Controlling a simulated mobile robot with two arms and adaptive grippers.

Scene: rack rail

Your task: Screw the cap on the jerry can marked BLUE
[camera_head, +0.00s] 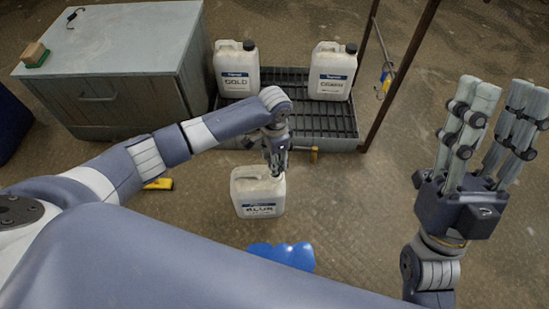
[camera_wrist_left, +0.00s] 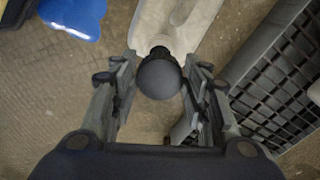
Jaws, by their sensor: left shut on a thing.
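The white jerry can marked BLUE (camera_head: 246,188) stands on the floor in the middle of the head view. Part of its pale body (camera_wrist_left: 190,22) shows at the top of the left wrist view. My left gripper (camera_head: 276,165) is above the can's right side, pointing down. It is shut on a dark round cap (camera_wrist_left: 159,78), which sits between the fingers at the can's neck. I cannot tell how far the cap is threaded. In the head view the gripper hides the cap. My right gripper (camera_head: 496,110) is open and empty, raised at the right, away from the can.
Two capped white jerry cans, GOLD (camera_head: 236,72) and another (camera_head: 331,74), stand on a dark grated platform (camera_head: 330,140). A grey cabinet (camera_head: 115,65) is at the left. A blue object (camera_head: 284,256) lies in front of the can. The floor to its right is clear.

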